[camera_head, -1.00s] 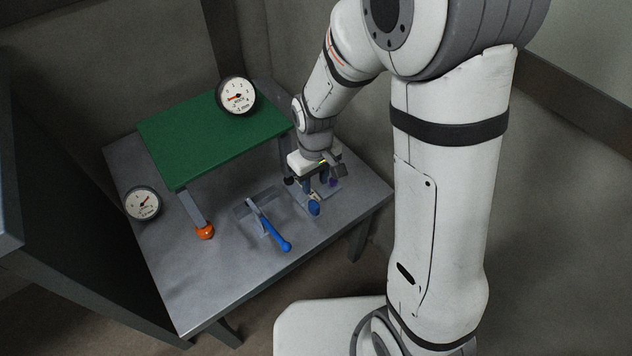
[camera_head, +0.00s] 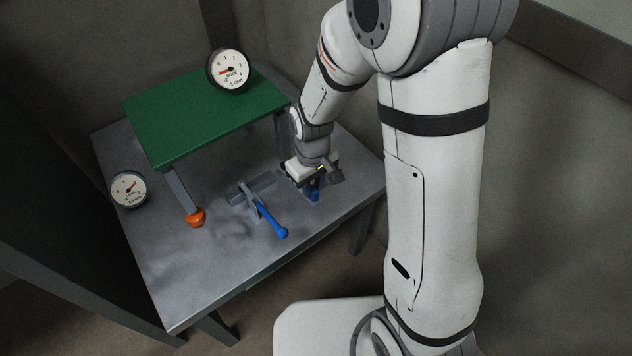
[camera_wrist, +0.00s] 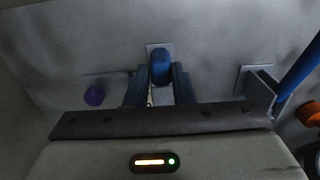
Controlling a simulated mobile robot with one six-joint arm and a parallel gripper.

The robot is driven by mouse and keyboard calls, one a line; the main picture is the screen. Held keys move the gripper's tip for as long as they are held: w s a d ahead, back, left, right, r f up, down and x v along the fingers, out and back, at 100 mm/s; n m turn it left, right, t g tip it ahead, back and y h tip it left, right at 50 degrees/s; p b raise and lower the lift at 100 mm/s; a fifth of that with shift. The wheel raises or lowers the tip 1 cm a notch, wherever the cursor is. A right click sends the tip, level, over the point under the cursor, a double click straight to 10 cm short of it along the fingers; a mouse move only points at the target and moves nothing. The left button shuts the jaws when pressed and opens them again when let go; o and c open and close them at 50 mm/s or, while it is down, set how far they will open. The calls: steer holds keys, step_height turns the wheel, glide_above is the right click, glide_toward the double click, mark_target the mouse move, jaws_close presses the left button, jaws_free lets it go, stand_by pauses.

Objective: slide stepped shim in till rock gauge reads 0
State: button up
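My gripper (camera_wrist: 160,84) points down at a blue knob (camera_wrist: 160,67). Its two dark blue fingers stand on either side of the knob, close to it; I cannot tell whether they press on it. The knob stands on a small grey plate (camera_wrist: 153,47). In the head view my gripper (camera_head: 315,188) is over the right side of the table. A rock gauge (camera_head: 229,70) sits at the back of the green panel (camera_head: 195,122); its red needle points left, and the exact reading is too small. I cannot make out the stepped shim's steps.
A blue-handled lever (camera_head: 270,219) stands in a grey bracket left of my gripper. A purple knob (camera_wrist: 94,95) is left of the fingers in the wrist view. A leg with an orange foot (camera_head: 195,218) and a second gauge (camera_head: 129,189) are further left. The grey table's front (camera_head: 200,285) is clear.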

jaws_close()
steer(key=shift+s+d, duration=0.6)
steer(key=shift+s, duration=0.2)
steer(key=o, duration=0.6)
jaws_free()
steer(key=shift+c, duration=0.2)
steer(key=shift+r, duration=0.15)
step_height(320, 180, up, 8)
steer(key=p, duration=0.3)
steer(key=shift+f, duration=0.2)
steer(key=shift+r, duration=0.1)
steer(key=s+d+r+m+t+p, duration=0.1)
steer(key=s+d+r+m+p, duration=0.1)
steer(key=r+p, duration=0.6)
steer(key=s+d+r+m+p, duration=0.2)
steer(key=s+d+r+p, duration=0.3)
steer(key=r, duration=1.3)
steer(key=s+d+r+m+t+p, duration=0.1)
steer(key=d+r+p, duration=0.4)
steer(key=r+p, duration=0.7)
steer(key=s+m, duration=0.1)
steer(key=s, duration=0.1)
steer(key=shift+s+r+m+t, duration=0.3)
steer(key=shift+s+r+m, duration=0.1)
